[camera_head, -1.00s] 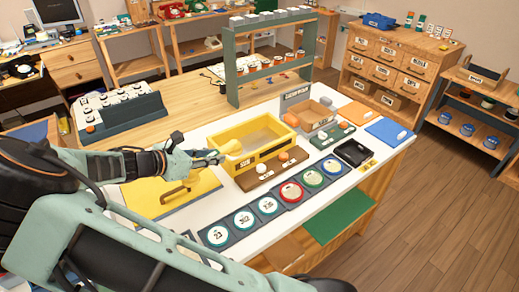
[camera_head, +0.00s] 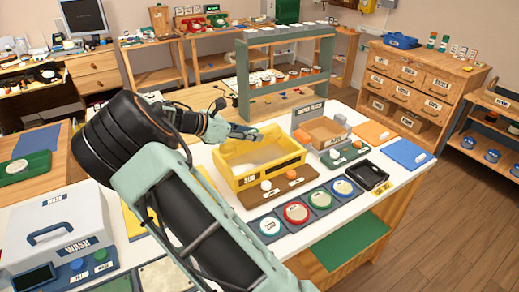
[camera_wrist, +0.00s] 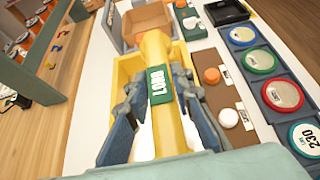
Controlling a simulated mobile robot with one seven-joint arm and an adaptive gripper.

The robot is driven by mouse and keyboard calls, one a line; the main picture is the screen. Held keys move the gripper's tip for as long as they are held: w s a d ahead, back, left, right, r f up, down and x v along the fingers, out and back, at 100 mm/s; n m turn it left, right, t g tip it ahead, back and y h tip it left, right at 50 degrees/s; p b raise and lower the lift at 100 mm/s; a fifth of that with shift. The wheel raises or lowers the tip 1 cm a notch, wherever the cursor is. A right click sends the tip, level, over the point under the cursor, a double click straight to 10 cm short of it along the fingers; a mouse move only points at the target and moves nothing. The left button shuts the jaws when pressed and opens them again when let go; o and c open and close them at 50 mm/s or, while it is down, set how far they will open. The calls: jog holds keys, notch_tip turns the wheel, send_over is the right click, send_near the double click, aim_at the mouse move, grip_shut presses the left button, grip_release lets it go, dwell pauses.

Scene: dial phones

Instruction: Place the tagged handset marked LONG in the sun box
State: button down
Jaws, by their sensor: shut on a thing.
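A yellow handset (camera_wrist: 156,50) with a green tag (camera_wrist: 160,86) lies between the fingers of my gripper (camera_wrist: 152,100) in the wrist view. The tag's white lettering is sideways and hard to read. My gripper is shut on the handset. In the head view my gripper (camera_head: 250,133) is above the back part of the yellow sun box (camera_head: 243,183), and the handset is mostly hidden there. The box is open on top. Its yellow wall also shows beneath the handset in the wrist view (camera_wrist: 207,128).
A brown strip with an orange and a white knob (camera_head: 290,190) fronts the box. Several round dials (camera_head: 297,212) line the counter edge. A cardboard-coloured box (camera_head: 322,131) stands to the right. A green rack (camera_head: 285,85) rises behind. A WASH machine (camera_head: 60,225) is at left.

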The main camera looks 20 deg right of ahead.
jog(key=w+d+f, duration=0.1)
jog(key=f, duration=0.2)
jog(key=w+d+f, duration=0.1)
jog(key=f, duration=0.2)
jog(key=w+d+f, duration=0.2)
jog(key=f, duration=0.1)
jog(key=shift+f, duration=0.1)
jog(key=shift+f, duration=0.1)
jog(key=shift+f+b, duration=0.3)
jog(key=shift+f, duration=0.25)
jog(key=c, duration=1.7)
grip_release()
jog(key=shift+r, duration=0.1)
